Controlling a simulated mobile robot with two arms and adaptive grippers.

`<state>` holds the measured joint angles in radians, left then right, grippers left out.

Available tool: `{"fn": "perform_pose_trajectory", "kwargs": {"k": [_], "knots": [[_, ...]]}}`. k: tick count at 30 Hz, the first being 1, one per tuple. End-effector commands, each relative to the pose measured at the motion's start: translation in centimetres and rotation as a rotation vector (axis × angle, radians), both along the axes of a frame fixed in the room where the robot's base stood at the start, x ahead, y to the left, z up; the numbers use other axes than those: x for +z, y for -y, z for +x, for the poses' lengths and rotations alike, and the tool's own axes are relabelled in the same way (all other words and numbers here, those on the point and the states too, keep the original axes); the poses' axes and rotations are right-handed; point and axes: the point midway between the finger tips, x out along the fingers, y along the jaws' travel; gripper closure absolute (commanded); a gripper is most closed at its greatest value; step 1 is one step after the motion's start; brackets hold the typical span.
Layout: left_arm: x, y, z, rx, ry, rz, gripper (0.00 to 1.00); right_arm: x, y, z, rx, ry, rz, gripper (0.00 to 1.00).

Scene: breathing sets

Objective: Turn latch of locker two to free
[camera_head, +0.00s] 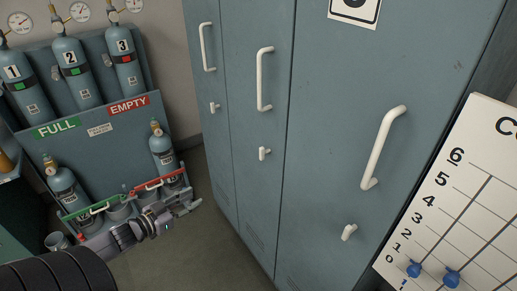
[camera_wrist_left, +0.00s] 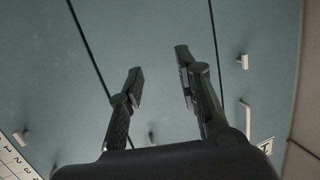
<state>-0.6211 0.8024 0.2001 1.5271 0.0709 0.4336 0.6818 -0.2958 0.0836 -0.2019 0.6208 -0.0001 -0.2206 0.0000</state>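Three blue-grey locker doors show in the head view. The middle door (camera_head: 255,195), which I take for locker two, has a long white handle (camera_head: 264,79) and a small white latch (camera_head: 264,153) below it. The latch looks roughly upright; its number is not in view. My left gripper (camera_head: 190,198) is to the left of the doors and lower than this latch, apart from it. In the left wrist view its fingers (camera_wrist_left: 160,75) are open with nothing between them. A small latch (camera_wrist_left: 151,138) shows beyond, between the fingers, partly dim. My right gripper is not in view.
The near door has its own latch (camera_head: 349,232) and a partly cut number sign (camera_head: 355,10); the far door has another latch (camera_head: 214,107). A gas cylinder rack (camera_head: 100,150) stands behind my left gripper. A white board with blue pegs (camera_head: 475,200) stands at right.

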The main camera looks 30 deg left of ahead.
Motion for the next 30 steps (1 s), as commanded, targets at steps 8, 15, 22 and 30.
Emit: {"fn": "perform_pose_trajectory", "kwargs": {"k": [8,15,22,30], "knots": [[11.7,6.1,2.7,-0.252,0.164,-0.082,0.68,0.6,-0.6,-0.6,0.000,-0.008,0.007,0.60],[12.3,7.3,5.0,-0.264,0.175,-0.088,0.68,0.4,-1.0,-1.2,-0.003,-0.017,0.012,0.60],[12.3,8.7,8.6,-0.264,0.177,-0.086,0.68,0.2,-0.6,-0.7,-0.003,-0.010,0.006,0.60],[12.2,10.3,12.5,-0.261,0.174,-0.087,0.68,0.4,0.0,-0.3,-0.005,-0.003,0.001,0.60]]}}
